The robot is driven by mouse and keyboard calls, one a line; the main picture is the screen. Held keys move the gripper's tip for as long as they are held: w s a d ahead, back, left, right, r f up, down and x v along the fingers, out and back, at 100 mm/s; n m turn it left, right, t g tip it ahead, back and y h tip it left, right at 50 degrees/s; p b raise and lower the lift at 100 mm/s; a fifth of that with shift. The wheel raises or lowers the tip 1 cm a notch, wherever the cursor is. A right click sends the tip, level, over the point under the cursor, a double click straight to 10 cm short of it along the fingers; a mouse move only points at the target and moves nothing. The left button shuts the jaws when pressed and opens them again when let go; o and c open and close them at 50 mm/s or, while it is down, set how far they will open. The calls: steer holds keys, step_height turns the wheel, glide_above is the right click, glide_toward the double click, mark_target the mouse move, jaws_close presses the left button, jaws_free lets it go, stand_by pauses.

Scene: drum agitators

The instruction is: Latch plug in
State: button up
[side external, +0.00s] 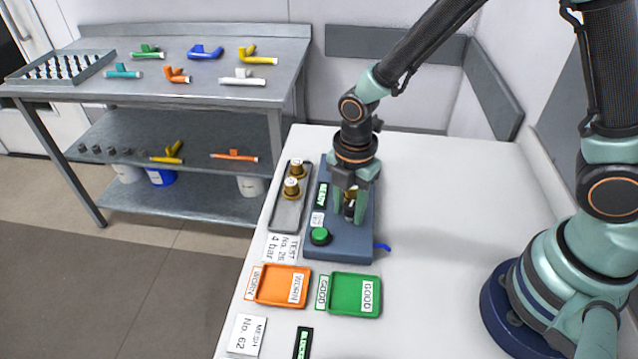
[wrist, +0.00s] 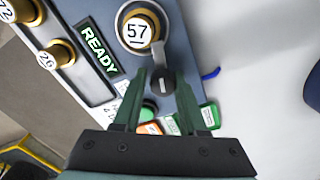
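A brass-rimmed plug marked 57 (wrist: 138,28) sits in the blue-grey test station (side external: 340,247), seen from above in the wrist view. A grey lever with a round dark knob (wrist: 162,82) lies just beside the plug, on the near side in the wrist view. My gripper (wrist: 162,76) points down over the station, with one finger on each side of the knob. The fingers stand apart and look open; whether either touches the knob is unclear. In the side view my gripper (side external: 349,208) partly hides the plug and lever. The station display (wrist: 99,48) reads READY.
A grey tray (side external: 284,217) left of the station holds two brass plugs (side external: 291,187). A green button (side external: 320,236) is on the station's front. An orange WORN tray (side external: 278,287) and green GOOD tray (side external: 345,306) lie in front.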

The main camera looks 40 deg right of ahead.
mark_target(351, 204)
steer(key=shift+o, duration=0.5)
steer(key=shift+w, duration=0.1)
steer(key=shift+r, duration=3)
steer(key=shift+r, duration=0.1)
steer(key=r, duration=0.3)
steer(key=shift+s+d+r, duration=0.1)
steer(key=shift+s, duration=0.1)
steer(key=shift+f, duration=1.35)
steer(key=shift+f, duration=0.1)
steer(key=shift+f, duration=3.5)
